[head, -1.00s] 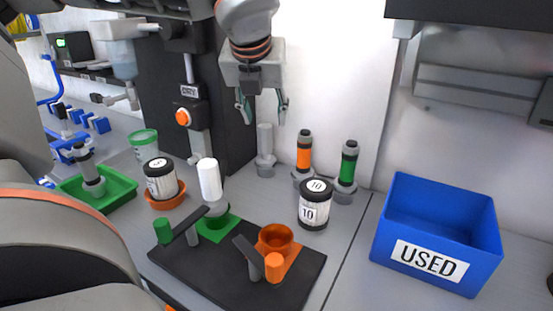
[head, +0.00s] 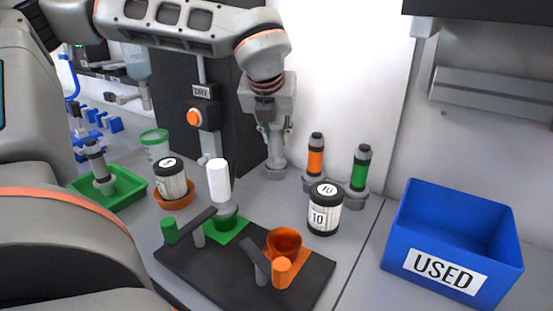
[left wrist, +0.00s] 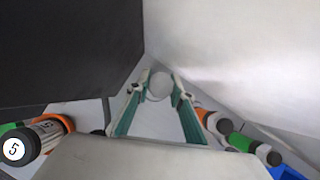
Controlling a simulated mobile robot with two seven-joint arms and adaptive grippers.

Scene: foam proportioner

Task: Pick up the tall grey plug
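The tall grey plug (head: 276,160) stands upright on the grey counter at the foot of the white wall. My left gripper (head: 274,142) comes down over it from above, its fingers around the plug's upper part and hiding much of it. The plug's base still rests on the counter. My right gripper is not in view.
Orange-banded (head: 315,160) and green-banded (head: 360,170) plugs stand close to the right, with a container marked 10 (head: 325,210) in front. A dark panel (head: 235,120) rises at left. The blue USED bin (head: 460,225) is far right; a black board (head: 210,265) lies in front.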

